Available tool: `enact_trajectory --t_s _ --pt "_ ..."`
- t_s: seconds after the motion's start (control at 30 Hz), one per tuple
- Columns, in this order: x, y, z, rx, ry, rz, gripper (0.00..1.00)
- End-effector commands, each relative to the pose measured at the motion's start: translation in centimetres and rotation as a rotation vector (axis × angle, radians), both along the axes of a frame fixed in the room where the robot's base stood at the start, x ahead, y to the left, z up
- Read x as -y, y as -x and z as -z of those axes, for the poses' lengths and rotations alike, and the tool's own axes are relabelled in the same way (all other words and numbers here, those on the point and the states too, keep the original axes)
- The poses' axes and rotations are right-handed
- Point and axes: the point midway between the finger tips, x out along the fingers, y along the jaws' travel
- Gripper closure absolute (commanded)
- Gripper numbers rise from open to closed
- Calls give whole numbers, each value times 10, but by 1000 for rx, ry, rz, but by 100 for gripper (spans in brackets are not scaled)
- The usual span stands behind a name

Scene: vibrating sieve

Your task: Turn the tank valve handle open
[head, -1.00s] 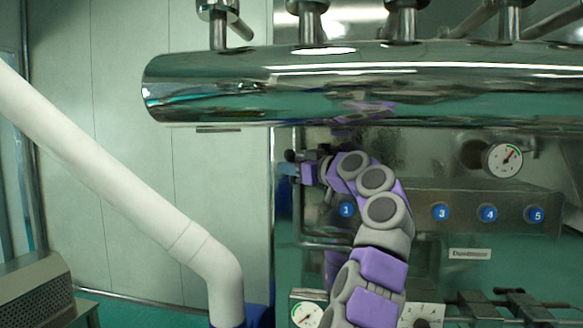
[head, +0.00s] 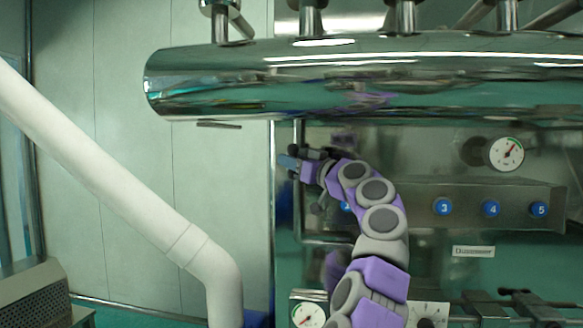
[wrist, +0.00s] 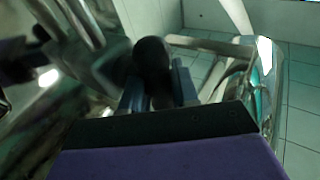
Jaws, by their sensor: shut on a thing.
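My gripper (head: 289,162) is at the left edge of the steel panel, below the big polished pipe, with its blue fingers pointing left. In the wrist view my gripper (wrist: 158,88) has its two blue fingers on either side of a round dark knob (wrist: 152,57), which looks like the end of the tank valve handle. The gripper is shut on this handle. The rest of the handle and its pivot are hidden or too dark to make out, so its angle cannot be told.
A polished pipe (head: 370,75) crosses above my arm. A white pipe (head: 130,190) slants down on the left. Numbered blue buttons (head: 491,209) and a round gauge (head: 507,153) are on the panel to the right. The pale wall (head: 215,180) left of the panel is clear.

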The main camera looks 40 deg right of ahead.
Motion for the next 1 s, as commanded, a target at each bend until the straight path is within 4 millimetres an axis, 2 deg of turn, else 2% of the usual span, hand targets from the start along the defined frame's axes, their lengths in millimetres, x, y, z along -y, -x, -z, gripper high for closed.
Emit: enact_trajectory --t_s 0.1,0.13,0.17,0.57,0.67,1.0 --pt "1 0 1 -2 -2 3 100" --pt "2 0 1 -2 -2 3 69" --pt "1 0 1 -2 -2 3 66" --pt "1 4 1 0 1 2 66" --pt "2 16 3 3 1 3 66" --pt "11 84 21 2 2 4 66"
